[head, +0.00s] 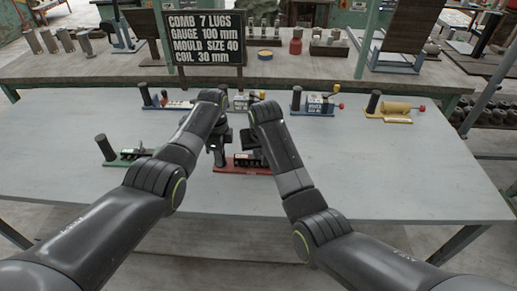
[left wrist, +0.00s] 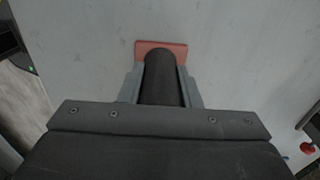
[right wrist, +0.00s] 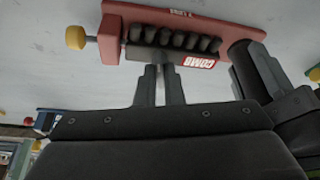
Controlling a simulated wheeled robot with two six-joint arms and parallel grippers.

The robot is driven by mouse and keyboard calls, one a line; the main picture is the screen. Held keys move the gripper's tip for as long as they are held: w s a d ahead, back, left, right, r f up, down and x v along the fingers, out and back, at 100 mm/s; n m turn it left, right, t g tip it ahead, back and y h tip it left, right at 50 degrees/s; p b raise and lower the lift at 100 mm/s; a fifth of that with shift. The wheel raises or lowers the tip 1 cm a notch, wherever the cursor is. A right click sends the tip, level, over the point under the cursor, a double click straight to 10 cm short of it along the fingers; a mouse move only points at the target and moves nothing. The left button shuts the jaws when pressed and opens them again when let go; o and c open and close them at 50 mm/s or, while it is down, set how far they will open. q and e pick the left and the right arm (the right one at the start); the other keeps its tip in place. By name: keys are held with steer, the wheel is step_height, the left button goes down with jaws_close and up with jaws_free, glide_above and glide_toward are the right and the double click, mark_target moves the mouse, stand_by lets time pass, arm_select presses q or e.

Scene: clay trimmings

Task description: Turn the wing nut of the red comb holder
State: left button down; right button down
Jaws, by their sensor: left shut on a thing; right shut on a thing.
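The red comb holder (head: 262,172) lies near the front middle of the table in the head view, partly covered by my arms. In the right wrist view its red base (right wrist: 225,30) carries a row of dark lugs (right wrist: 175,38), a "COMB" label and a yellow knob (right wrist: 76,38) at one end. My left gripper (head: 219,152) is shut around its dark upright post (left wrist: 165,72). I cannot make out the wing nut.
A green holder (head: 124,160) lies to the left. Blue holders (head: 175,104) (head: 313,104) and a yellow one (head: 396,107) stand along the back. A black sign (head: 204,38) reads comb 7 lugs, gauge 100 mm, mould size 40, coil 30 mm. The table's right side is clear.

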steer(key=n, duration=0.1)
steer(key=n+y, duration=0.1)
steer(key=n, duration=0.2)
steer(key=shift+w+d+n+g+y, duration=0.1)
steer(key=shift+d+n+g+y, duration=0.2)
steer(key=shift+n+g+y, duration=0.1)
steer(key=n+g+y, duration=0.1)
steer(key=n, duration=0.2)
steer(key=shift+w+d+n, duration=0.1)
steer(key=shift+n, duration=0.2)
steer(key=n, duration=0.2)
steer(key=n+g, duration=0.1)
steer(key=n, duration=0.1)
steer(key=shift+w+d+n+g+y, duration=0.1)
steer(key=shift+w+n+g+y, duration=0.1)
steer(key=shift+n+g+y, duration=0.1)
steer(key=shift+w+n+g, duration=0.2)
steer(key=shift+n+g, duration=0.5)
steer(key=shift+n, duration=1.2)
steer(key=c, duration=1.5)
jaws_free()
steer(key=shift+c, duration=0.2)
